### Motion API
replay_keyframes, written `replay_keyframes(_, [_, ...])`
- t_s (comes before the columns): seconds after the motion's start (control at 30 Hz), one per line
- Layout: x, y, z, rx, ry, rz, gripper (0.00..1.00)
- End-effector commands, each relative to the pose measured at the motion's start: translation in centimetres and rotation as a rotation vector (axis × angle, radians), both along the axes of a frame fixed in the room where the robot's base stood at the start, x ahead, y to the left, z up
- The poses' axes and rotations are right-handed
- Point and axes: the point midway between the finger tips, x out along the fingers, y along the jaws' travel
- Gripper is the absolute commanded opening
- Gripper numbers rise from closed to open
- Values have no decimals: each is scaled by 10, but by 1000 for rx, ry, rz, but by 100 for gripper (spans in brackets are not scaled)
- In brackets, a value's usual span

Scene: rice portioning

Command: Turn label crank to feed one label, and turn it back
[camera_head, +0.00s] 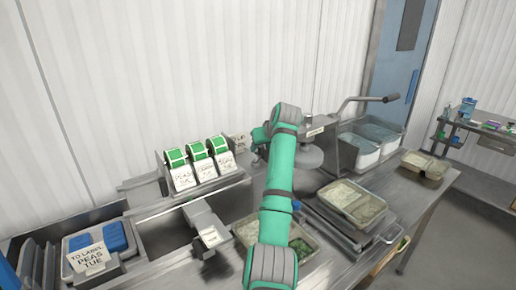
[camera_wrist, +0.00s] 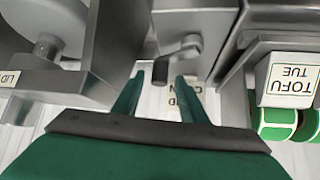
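The crank is a grey arm (camera_wrist: 181,50) with a dark cylindrical knob (camera_wrist: 160,72) at its end, seen in the wrist view. My gripper (camera_wrist: 160,82) has two green fingers spread apart, with the knob between their tips and a gap on each side. No contact with the knob shows. Three label rolls with green labels, (camera_head: 176,157), (camera_head: 198,150) and (camera_head: 217,144), stand in a row in the head view, each with a white label below. One reads TOFU TUE (camera_wrist: 291,82) in the wrist view. In the head view my arm hides the crank and my fingertips.
A grey machine with a LID sign (camera_wrist: 10,77) stands close on the wrist view's left. Filled trays (camera_head: 354,203) lie right of my arm, near white tubs (camera_head: 370,143). A TO LABEL PEAS TUE sign (camera_head: 91,258) and blue-topped containers are at front left.

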Motion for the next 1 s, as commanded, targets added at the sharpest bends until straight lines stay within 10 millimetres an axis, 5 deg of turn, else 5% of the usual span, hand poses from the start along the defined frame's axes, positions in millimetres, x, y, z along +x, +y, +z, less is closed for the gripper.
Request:
replay_keyframes(0.5, [-57,-22,60,-1,0,1,39])
replay_keyframes(1.0, [-63,-24,66,0,1,2,39])
